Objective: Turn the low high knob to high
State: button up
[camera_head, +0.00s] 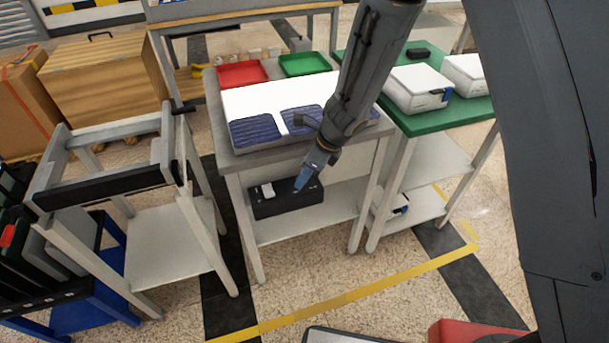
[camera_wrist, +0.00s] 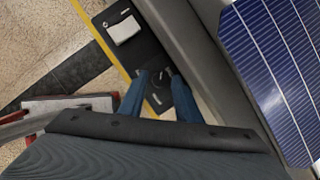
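A black control box (camera_head: 262,207) is mounted below the grey worktable's top, above its lower shelf. It has a white switch plate at its left end. In the wrist view the black box (camera_wrist: 127,59) runs diagonally, with the white plate (camera_wrist: 124,29) near its upper end. A dark round shape, seemingly the knob (camera_wrist: 160,79), lies between my fingertips; its pointer setting is too small to read. My gripper (camera_wrist: 155,75) is open, with its blue fingers on either side of that shape. Contact cannot be told. In the head view my gripper (camera_head: 308,179) covers the box's right part.
Blue solar cells (camera_head: 256,131) lie on a white sheet on the worktable (camera_head: 228,161), close above my wrist. They also show in the wrist view (camera_wrist: 275,55). Red (camera_head: 241,74) and green trays (camera_head: 303,64) stand behind. A green-topped table (camera_head: 413,124) stands to the right.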

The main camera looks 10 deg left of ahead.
jog(key=shift+a+f, duration=0.1)
jog(key=shift+f, duration=0.15)
jog(key=c, duration=0.7)
jog(key=shift+c, duration=0.2)
